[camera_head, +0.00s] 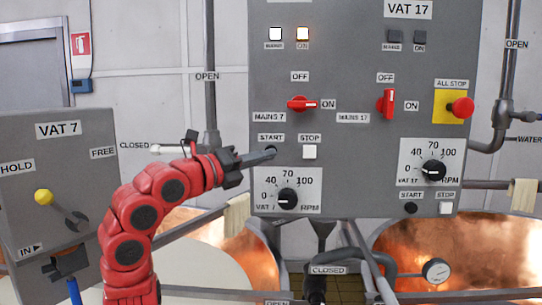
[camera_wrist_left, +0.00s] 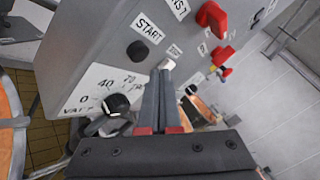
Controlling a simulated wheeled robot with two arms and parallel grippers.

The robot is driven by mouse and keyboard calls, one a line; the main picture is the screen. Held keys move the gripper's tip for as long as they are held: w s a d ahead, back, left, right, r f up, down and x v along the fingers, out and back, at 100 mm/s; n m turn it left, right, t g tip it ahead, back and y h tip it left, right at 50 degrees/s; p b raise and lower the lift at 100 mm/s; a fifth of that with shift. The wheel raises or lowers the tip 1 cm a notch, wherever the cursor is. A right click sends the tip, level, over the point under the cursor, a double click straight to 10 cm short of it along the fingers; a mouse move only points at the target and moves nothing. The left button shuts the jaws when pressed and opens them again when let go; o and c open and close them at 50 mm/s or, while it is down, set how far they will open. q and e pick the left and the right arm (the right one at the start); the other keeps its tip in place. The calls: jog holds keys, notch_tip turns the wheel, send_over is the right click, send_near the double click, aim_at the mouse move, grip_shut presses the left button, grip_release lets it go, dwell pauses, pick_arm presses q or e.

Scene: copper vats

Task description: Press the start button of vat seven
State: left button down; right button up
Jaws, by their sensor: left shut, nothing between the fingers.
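The grey control panel (camera_head: 345,125) faces me. Vat seven's round black start button (camera_wrist_left: 138,50) sits under a START label, left of the white square STOP button (camera_head: 309,152). My left gripper (camera_head: 268,154) is shut and empty, its tips overlapping the start button in the head view. In the wrist view the left gripper tips (camera_wrist_left: 160,73) appear just below the STOP button and right of the start button. Contact cannot be told. The red MAINS 7 switch (camera_head: 302,104) lies horizontal toward ON. My right gripper is not in view.
Vat seven's RPM knob (camera_head: 287,199) is below the buttons. Vat 17's START button (camera_head: 410,208) and the red ALL STOP button (camera_head: 461,108) are at right. The VAT 7 lever box (camera_head: 60,190) stands at left. A copper vat (camera_head: 470,255) is below right.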

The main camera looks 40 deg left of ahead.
pick_arm(q)
jog(key=s+d, duration=0.1)
jog(key=s+d+b, duration=0.1)
jog(key=s, duration=0.1)
dwell(1.0)
